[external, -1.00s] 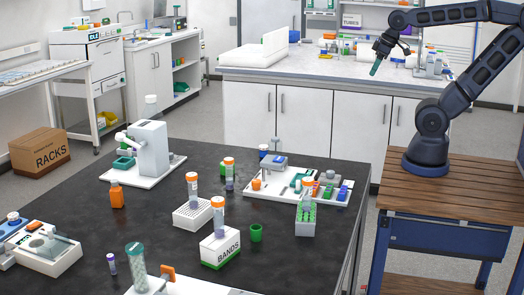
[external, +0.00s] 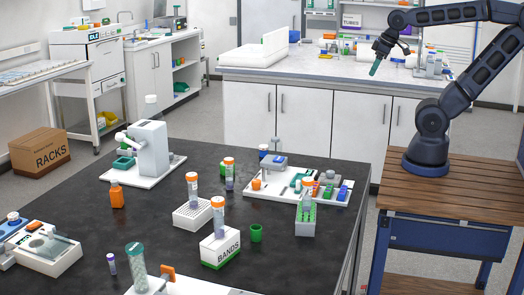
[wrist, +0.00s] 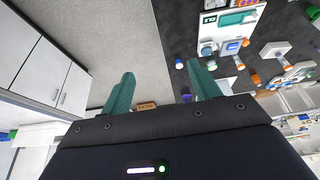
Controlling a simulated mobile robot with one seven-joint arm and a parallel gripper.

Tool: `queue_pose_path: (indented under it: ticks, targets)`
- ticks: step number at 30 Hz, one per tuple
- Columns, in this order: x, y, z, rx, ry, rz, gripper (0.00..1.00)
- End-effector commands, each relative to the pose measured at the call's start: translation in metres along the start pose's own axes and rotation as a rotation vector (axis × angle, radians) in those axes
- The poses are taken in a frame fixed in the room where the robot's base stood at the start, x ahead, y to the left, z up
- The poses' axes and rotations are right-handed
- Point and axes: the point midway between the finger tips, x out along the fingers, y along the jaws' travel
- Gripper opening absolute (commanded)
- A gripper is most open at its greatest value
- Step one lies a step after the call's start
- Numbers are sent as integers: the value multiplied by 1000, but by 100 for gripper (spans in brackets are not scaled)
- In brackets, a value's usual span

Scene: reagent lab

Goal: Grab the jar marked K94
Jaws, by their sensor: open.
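No marking K94 is legible in either view, so I cannot tell which container bears it. Several orange-capped clear containers stand on the black table, among them one in a white rack (external: 192,188), one by the BANDS box (external: 218,215), one farther back (external: 229,172) and one at the green rack (external: 307,193). A teal-capped clear jar (external: 136,270) stands at the front. An orange bottle (external: 117,195) stands at the left. My gripper (external: 376,66) is raised far from them, near the back counter. In the wrist view its teal fingers (wrist: 160,74) are apart, with nothing between them.
The white BANDS box (external: 220,249), a green cup (external: 256,233) and a white instrument (external: 150,148) stand on the black table (external: 80,218). A tray (external: 262,194) of small parts lies at its back right. Bare floor separates it from the back cabinets (external: 300,118).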

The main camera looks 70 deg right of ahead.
Motion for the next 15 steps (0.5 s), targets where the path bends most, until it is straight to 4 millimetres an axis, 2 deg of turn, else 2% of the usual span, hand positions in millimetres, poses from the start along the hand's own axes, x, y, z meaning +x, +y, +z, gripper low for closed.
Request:
queue_pose_path:
  ticks: [5, 15]
  targets:
    - [6, 0, -22, -68, -28, 9, 62]
    - [36, -4, -94, -312, -108, 27, 62]
